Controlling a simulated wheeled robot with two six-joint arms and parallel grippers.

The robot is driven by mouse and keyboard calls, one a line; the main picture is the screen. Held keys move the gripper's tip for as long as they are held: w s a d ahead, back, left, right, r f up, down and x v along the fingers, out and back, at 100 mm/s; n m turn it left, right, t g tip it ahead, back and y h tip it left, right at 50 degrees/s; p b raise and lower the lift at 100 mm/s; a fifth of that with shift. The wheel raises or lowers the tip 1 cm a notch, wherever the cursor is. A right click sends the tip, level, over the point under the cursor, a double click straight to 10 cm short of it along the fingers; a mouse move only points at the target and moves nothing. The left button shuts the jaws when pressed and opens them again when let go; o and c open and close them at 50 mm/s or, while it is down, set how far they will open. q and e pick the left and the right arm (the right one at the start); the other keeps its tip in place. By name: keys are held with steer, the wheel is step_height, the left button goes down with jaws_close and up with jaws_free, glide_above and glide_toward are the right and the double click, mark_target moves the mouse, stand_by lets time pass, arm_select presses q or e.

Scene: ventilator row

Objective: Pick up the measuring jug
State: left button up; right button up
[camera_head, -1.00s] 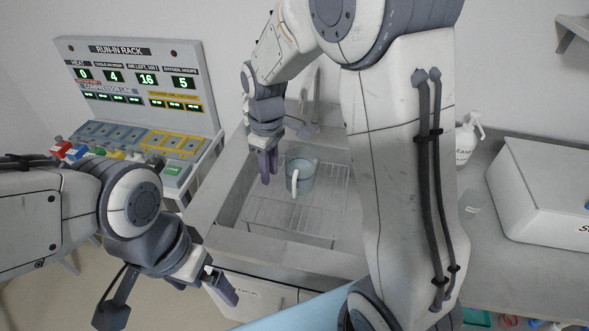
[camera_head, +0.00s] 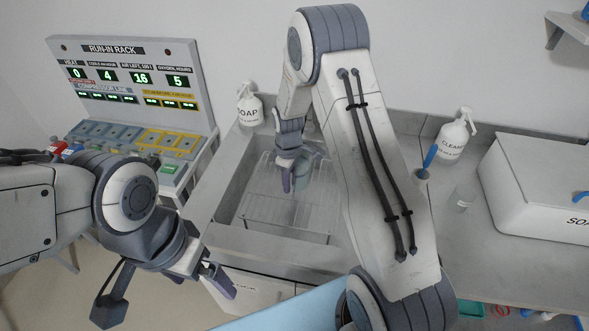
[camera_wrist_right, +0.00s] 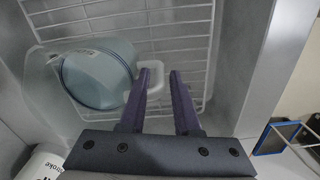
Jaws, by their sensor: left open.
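The measuring jug (camera_head: 304,181) is a translucent blue-grey cup with a pale handle. It stands on the wire rack in the sink, partly hidden by my right gripper in the head view. The right wrist view shows the jug (camera_wrist_right: 97,76) left of the fingers, with its handle (camera_wrist_right: 157,86) by the fingertips, partly behind the left finger. My right gripper (camera_wrist_right: 160,72) is open, its fingers apart, close to the handle. I cannot tell whether they touch it. My left gripper (camera_head: 226,276) is open and empty, in front of the sink, away from the jug.
The wire rack (camera_head: 268,211) lies inside the sink's walls. A soap bottle (camera_head: 250,110) stands at the sink's back left corner. The run-in rack (camera_head: 125,75) is at left.

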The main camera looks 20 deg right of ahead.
steer(key=shift+f, duration=0.8)
jaws_close()
steer(key=shift+w+r, duration=0.1)
steer(key=shift+r, duration=0.05)
stand_by(0.6)
